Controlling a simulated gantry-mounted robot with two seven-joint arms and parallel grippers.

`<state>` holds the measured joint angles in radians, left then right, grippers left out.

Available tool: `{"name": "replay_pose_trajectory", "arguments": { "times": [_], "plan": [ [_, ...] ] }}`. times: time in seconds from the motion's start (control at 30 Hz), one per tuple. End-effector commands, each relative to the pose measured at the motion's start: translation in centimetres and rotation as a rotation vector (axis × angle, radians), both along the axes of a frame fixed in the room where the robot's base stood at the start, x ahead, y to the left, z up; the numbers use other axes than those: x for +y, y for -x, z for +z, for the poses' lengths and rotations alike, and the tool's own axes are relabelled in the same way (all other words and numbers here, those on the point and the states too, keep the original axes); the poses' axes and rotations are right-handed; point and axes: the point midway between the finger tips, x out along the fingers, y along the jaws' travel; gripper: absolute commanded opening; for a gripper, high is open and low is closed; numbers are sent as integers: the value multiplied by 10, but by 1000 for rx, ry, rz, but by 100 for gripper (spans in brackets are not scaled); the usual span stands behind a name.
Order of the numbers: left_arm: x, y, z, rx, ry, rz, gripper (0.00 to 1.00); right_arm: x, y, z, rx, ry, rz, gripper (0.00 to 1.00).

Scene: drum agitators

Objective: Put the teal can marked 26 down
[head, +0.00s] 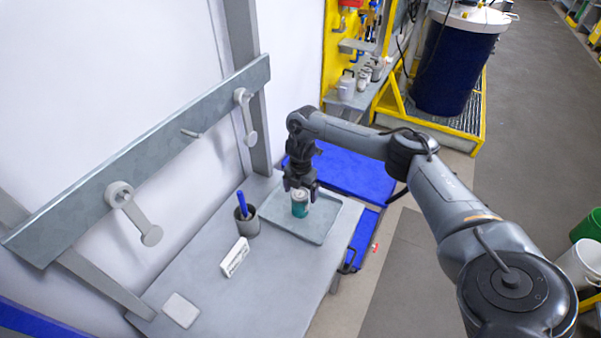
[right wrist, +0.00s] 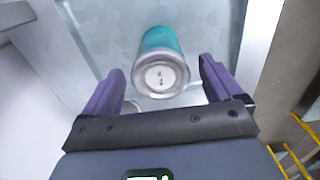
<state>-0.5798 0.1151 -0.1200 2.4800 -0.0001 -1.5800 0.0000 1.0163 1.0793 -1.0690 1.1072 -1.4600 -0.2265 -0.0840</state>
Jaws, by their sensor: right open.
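The teal can (head: 300,207) stands upright on the grey tray (head: 325,232) on the table, in the head view. The number on it is too small to read. In the right wrist view the can (right wrist: 160,52) shows its silver top between my finger tips, with a gap on each side. My right gripper (head: 300,192) is open and just above and around the can's top; it also shows in the right wrist view (right wrist: 162,85). My left gripper is not in view.
A dark cup (head: 247,222) with a blue marker stands left of the tray. A white block (head: 235,257) and a pale square pad (head: 181,310) lie nearer the front. A wall rail with lever arms (head: 130,205) runs along the left. The table's front right is clear.

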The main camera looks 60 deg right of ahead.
Motion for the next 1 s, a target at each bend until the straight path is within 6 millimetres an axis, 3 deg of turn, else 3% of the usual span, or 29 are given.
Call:
{"name": "replay_pose_trajectory", "arguments": {
  "times": [0.03, 0.1, 0.4, 0.6, 1.0],
  "plan": [
    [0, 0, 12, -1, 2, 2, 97, 0, -1, 18, -3, 2, 2, 93],
    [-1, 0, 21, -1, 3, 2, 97, -1, -1, 32, -3, 2, 1, 93],
    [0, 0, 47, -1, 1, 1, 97, 0, -1, 77, -2, 1, 0, 93],
    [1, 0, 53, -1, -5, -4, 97, 0, -1, 90, -1, -1, 1, 93],
    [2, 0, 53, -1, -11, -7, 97, 0, 0, 90, 0, -1, 0, 93]
  ]
}}
